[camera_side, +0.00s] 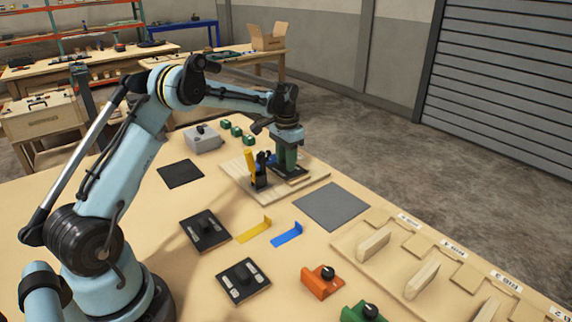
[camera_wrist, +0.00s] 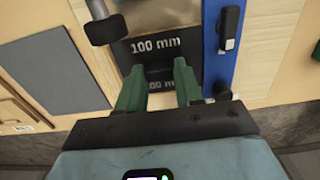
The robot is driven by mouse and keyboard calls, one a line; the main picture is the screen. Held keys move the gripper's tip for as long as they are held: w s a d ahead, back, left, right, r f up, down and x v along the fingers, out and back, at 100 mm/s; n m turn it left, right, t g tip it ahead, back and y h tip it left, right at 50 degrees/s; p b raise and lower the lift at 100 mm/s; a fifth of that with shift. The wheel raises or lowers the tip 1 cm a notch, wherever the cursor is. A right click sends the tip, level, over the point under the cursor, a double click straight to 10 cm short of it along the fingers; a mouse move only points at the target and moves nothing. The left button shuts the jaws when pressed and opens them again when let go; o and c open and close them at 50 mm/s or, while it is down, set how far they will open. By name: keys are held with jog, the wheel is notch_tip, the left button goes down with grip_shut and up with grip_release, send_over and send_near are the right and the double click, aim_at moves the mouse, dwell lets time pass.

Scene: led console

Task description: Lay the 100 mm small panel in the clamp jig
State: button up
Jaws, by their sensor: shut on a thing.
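The 100 mm small panel (camera_wrist: 140,48) is a black plate with white "100 mm" lettering; in the side view it is a dark slab (camera_side: 297,172) under my gripper. My gripper (camera_side: 287,158) points down with its green fingers shut on the panel's middle, also seen in the wrist view (camera_wrist: 158,85); the gripped part is mostly hidden. The clamp jig (camera_side: 306,185) is a pale wooden board with a yellow lever (camera_side: 250,166) and a blue bar (camera_wrist: 217,60). The panel is over the board, between a rubber-tipped clamp arm (camera_wrist: 103,30) and the bar. I cannot tell whether it rests on the board.
A grey mat (camera_side: 333,206) lies right of the jig. A grey box (camera_side: 203,139) and green blocks (camera_side: 236,131) stand behind.

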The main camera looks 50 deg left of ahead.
jog(key=shift+f, duration=0.1)
dwell(0.3)
jog(key=o, duration=1.1)
notch_tip(320, 180, up, 12)
jog(key=shift+r, duration=0.1)
